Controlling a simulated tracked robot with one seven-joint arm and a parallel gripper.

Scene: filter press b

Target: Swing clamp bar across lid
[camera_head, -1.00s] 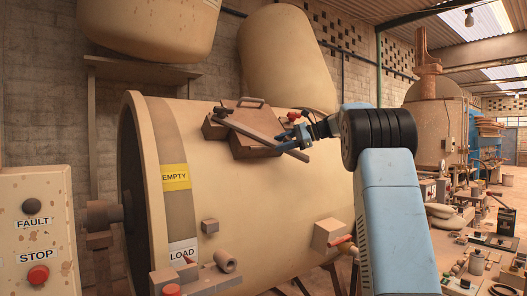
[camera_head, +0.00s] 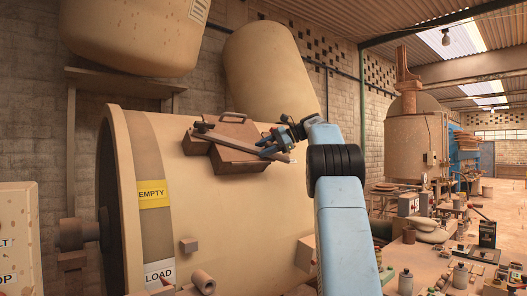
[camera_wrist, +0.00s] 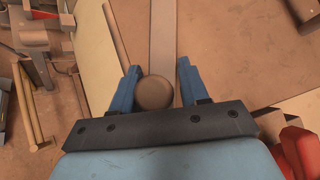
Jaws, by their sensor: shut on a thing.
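The clamp bar (camera_head: 226,138) is a long thin bar on top of the large beige drum (camera_head: 235,210). It slants from the far left of the brown lid (camera_head: 245,131) down to the right, over the lid's near part. The lid has a handle on top. My gripper (camera_head: 272,146) is at the bar's right end. In the wrist view, a round brown knob (camera_wrist: 154,92) sits between the blue fingers of my gripper (camera_wrist: 156,88), and the bar (camera_wrist: 163,35) runs away from it. The fingers hide part of the bar's end in the head view.
A control panel (camera_head: 18,235) stands at the lower left. Two big vessels (camera_head: 268,68) are behind and above the drum. A bench with several loose tools and jars (camera_head: 430,255) is at the right. Small blocks stick out from the drum's front.

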